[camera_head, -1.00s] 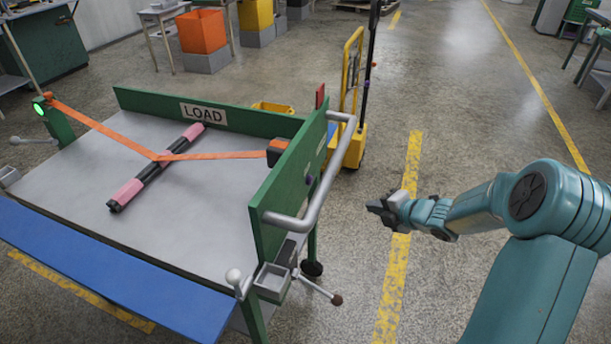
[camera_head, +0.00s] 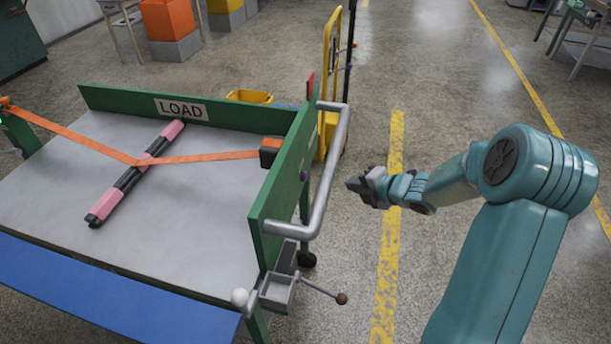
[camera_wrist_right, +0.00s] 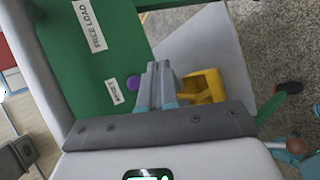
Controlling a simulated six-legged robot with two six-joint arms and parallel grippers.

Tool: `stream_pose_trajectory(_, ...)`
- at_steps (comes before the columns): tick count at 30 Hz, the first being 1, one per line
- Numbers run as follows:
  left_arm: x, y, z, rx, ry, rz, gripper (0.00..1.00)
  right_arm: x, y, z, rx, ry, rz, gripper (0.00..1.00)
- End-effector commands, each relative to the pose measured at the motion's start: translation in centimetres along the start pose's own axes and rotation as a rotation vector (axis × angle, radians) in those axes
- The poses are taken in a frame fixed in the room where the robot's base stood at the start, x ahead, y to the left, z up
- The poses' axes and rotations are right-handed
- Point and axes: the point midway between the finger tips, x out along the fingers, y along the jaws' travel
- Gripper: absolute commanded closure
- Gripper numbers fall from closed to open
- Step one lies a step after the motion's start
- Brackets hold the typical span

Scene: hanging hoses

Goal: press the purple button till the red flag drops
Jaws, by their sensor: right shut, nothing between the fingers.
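The purple button (camera_head: 304,175) is a small round knob on the outer face of the cart's green end panel (camera_head: 272,205), behind the grey handle. It also shows in the right wrist view (camera_wrist_right: 132,83), just left of the fingers. The red flag (camera_head: 310,84) stands upright at the far top end of that panel. My right gripper (camera_head: 362,188) is shut and empty, to the right of the panel and handle, apart from the button in the head view. In the wrist view its fingers (camera_wrist_right: 157,82) point toward the panel. My left gripper is not in view.
The grey handle (camera_head: 328,175) sticks out from the panel on the gripper's side. An orange strap (camera_head: 75,137) crosses a pink and black bar (camera_head: 137,175) on the cart. A yellow hand truck (camera_head: 328,100) stands behind. Floor right of the cart is free.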

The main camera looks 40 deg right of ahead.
Motion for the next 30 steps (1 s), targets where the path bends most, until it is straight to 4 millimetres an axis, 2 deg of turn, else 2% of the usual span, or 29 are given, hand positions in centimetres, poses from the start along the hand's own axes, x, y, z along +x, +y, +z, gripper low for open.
stream_pose_trajectory(15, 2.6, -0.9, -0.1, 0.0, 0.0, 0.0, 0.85, 5.3, 3.5, -3.5, -0.003, 0.004, 0.002, 1.0)
stream_pose_trajectory(21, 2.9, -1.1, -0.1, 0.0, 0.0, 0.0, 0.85, 6.2, 4.3, -4.1, -0.002, 0.002, 0.002, 1.0)
stream_pose_trajectory(30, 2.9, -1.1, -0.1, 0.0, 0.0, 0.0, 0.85, 6.2, 4.5, -4.2, -0.001, 0.001, 0.001, 1.0)
